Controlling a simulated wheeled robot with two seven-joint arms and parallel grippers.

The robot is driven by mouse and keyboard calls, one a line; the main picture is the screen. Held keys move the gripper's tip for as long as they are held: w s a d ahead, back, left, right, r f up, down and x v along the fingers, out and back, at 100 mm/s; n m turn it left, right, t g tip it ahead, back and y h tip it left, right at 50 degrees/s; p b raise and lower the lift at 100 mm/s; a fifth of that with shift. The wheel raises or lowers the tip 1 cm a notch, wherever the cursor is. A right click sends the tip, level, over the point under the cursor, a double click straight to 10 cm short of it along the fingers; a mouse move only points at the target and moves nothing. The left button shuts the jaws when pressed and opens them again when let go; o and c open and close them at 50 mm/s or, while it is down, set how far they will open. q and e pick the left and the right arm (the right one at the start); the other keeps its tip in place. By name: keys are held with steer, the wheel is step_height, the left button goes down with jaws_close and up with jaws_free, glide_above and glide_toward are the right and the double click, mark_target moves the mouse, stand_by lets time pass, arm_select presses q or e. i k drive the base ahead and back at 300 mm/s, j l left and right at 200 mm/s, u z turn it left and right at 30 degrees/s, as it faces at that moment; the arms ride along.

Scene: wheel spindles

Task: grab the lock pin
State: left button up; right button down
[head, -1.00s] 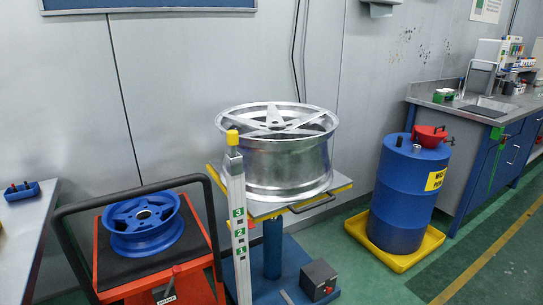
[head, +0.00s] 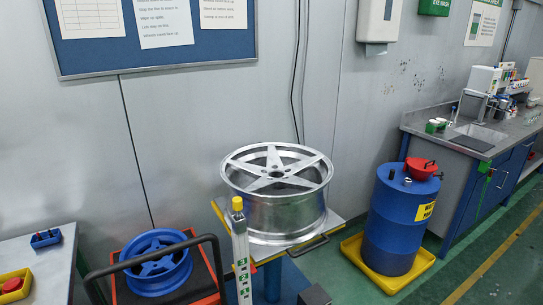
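I cannot make out for certain which thing is the lock pin. A grey upright post (head: 241,252) with green number labels stands in front of the silver wheel and has a yellow cap (head: 237,204) on top. The large silver wheel (head: 276,190) lies flat on a lift table (head: 325,229) with yellow edges. A blue wheel (head: 157,262) lies on a dark mat on a red cart (head: 211,265) at the lower left. Neither of my grippers is in view.
A black handle bar (head: 150,255) rises around the cart. A blue drum (head: 397,222) stands in a yellow tray (head: 424,264). A grey table (head: 35,264) at the left holds a small blue holder (head: 46,239) and a yellow-and-red box (head: 13,286). A workbench (head: 455,139) stands at the right.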

mark_target(236, 201)
steer(key=i+l, duration=0.45)
steer(key=i+l+u, duration=0.25)
steer(key=u, duration=0.25)
steer(key=i+l+u, duration=0.2)
steer(key=l+u, duration=0.25)
